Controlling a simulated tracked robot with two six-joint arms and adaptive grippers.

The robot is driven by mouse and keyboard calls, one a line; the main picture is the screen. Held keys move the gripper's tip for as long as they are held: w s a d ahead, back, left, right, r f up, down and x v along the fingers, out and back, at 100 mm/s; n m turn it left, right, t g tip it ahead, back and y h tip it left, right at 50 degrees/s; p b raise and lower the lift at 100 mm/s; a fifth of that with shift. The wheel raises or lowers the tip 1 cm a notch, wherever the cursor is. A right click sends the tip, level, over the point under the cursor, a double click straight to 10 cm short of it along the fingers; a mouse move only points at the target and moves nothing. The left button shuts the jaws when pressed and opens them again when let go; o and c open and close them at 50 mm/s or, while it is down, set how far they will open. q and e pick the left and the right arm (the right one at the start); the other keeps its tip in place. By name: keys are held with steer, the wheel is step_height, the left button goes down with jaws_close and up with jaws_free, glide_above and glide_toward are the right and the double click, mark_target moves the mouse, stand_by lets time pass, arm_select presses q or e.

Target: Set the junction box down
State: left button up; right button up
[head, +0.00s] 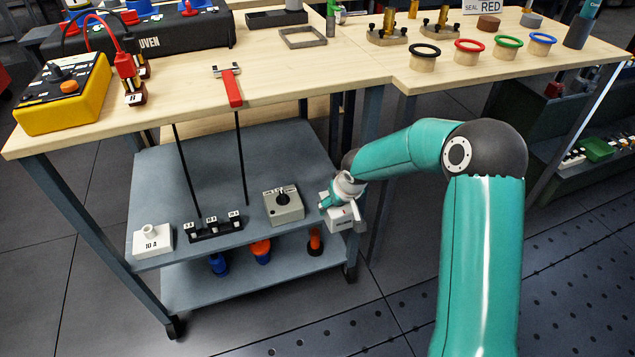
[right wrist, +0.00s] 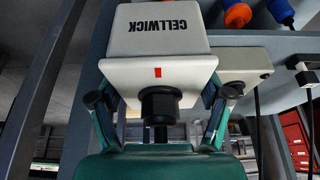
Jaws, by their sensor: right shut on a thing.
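The junction box (head: 343,219) is a pale box beside the right end of the cart's grey shelf (head: 220,160). In the right wrist view the box (right wrist: 155,32) shows dark CELLWICK lettering, upside down, a red mark and a dark round fitting. My right gripper (head: 337,203) is shut on it; in the right wrist view its fingers (right wrist: 160,98) lie on both sides of the box. I cannot tell whether the box touches the shelf edge. My left gripper is not in view.
A grey box with a black knob (head: 283,206) stands on the shelf, left of my gripper. A black terminal strip (head: 213,226) and a white 10 A block (head: 153,239) stand farther left. Blue and orange parts (head: 261,251) sit on the lower shelf. The shelf's back is largely clear.

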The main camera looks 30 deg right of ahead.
steer(key=w+d, duration=0.1)
steer(key=w, duration=0.2)
steer(key=w+d, duration=0.1)
steer(key=w, duration=0.7)
steer(key=shift+w+d, duration=0.2)
steer(key=shift+d, duration=0.2)
steer(key=shift+f+b, duration=0.7)
steer(key=shift+f, duration=1)
steer(key=shift+f, duration=0.15)
steer(key=o, duration=1.4)
steer(key=shift+s, duration=0.1)
steer(key=shift+c, duration=0.2)
